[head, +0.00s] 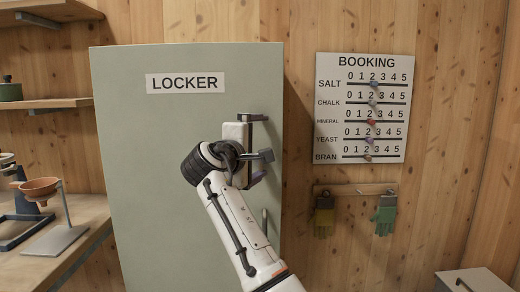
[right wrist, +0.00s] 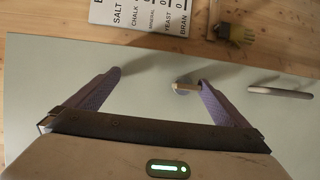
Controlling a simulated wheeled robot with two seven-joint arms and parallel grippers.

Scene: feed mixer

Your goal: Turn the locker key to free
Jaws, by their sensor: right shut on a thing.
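The grey-green locker (head: 150,170) stands shut, marked LOCKER. The locker key (right wrist: 186,88) is a small grey piece on its door near the right edge; it also shows in the head view (head: 266,155). My right gripper (head: 262,147) is at the door, its purple fingers (right wrist: 160,78) on either side of the key. One finger lies against the key; the other looks well apart from it, and its contact cannot be made out. The key's exact turn is hard to tell. My left gripper is not in view.
The locker's bar handle (head: 265,222) is below the key. A BOOKING board (head: 360,72) and gloves (head: 385,216) on a peg rail hang on the wall to the right. A bench (head: 85,215) with a copper funnel (head: 41,188) is at the left.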

